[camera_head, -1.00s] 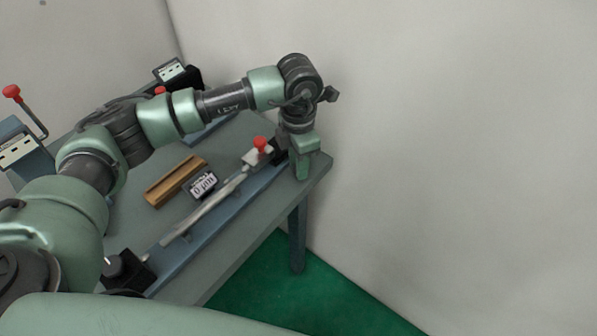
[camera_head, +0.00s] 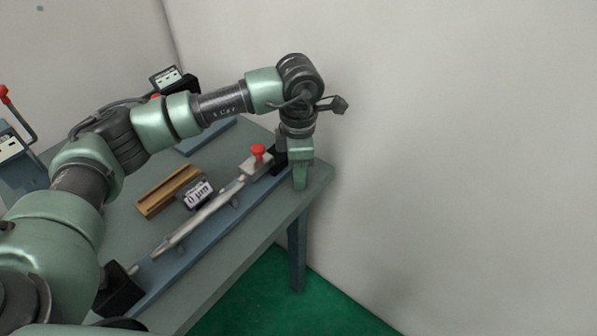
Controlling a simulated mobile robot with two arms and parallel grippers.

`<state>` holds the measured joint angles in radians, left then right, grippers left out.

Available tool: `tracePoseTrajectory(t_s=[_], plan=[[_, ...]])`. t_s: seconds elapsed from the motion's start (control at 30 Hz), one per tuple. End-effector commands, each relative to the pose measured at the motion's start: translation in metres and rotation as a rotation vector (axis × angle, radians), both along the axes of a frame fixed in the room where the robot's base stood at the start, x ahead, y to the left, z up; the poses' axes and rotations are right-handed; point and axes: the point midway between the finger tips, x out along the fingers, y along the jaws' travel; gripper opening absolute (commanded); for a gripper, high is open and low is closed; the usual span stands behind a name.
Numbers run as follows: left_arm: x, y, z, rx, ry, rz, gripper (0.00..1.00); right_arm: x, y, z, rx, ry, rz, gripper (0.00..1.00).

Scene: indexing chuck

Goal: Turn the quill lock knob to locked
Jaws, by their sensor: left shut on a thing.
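My left gripper (camera_head: 299,182) points down at the right end of the blue bench rail (camera_head: 185,252), at the table's corner. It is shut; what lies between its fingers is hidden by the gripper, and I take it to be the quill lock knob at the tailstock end. A grey block with a red ball knob (camera_head: 258,151) stands just left of the gripper, apart from it. A dark block (camera_head: 280,160) sits between them. A long pale rod (camera_head: 198,218) lies along the rail. My right gripper is not in view.
A wooden block (camera_head: 168,191) and a small display reading 0 µm (camera_head: 198,194) stand on the table (camera_head: 235,250) behind the rail. A black block (camera_head: 118,290) is at the rail's near end. A red-tipped lever (camera_head: 4,95) stands at far left. A wall closes the right.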

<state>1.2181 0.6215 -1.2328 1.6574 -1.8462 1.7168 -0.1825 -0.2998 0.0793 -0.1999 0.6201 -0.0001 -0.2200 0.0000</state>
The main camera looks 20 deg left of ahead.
Motion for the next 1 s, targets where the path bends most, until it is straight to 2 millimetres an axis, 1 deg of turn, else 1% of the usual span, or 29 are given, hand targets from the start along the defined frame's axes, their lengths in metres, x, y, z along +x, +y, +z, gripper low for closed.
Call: tracePoseTrajectory(t_s=[0.1,0.13,0.17,0.43,0.53,0.67,0.8,0.9,1.0], plan=[[0.0,0.0,0.001,-0.001,-0.002,-0.001,0.0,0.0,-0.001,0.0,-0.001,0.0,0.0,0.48],[0.0,0.0,0.001,-0.001,-0.002,-0.001,0.32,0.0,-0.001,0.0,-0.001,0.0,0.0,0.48],[0.0,0.0,0.001,-0.001,-0.002,-0.001,0.36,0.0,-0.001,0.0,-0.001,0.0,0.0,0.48],[0.0,0.0,0.0,-0.001,-0.001,0.0,0.36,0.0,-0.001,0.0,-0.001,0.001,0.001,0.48],[0.001,0.0,0.004,-0.001,-0.003,0.0,0.36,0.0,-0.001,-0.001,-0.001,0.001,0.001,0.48],[0.001,0.0,0.021,-0.001,-0.005,0.0,0.36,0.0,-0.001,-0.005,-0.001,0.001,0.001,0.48],[0.002,-0.001,0.046,-0.002,-0.005,-0.001,0.36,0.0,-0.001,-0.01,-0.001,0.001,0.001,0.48],[0.001,0.0,0.061,0.0,-0.004,0.0,0.36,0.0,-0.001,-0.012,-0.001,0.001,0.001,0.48],[0.001,0.0,0.072,-0.002,-0.004,0.0,0.36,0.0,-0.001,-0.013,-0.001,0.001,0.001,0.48]])
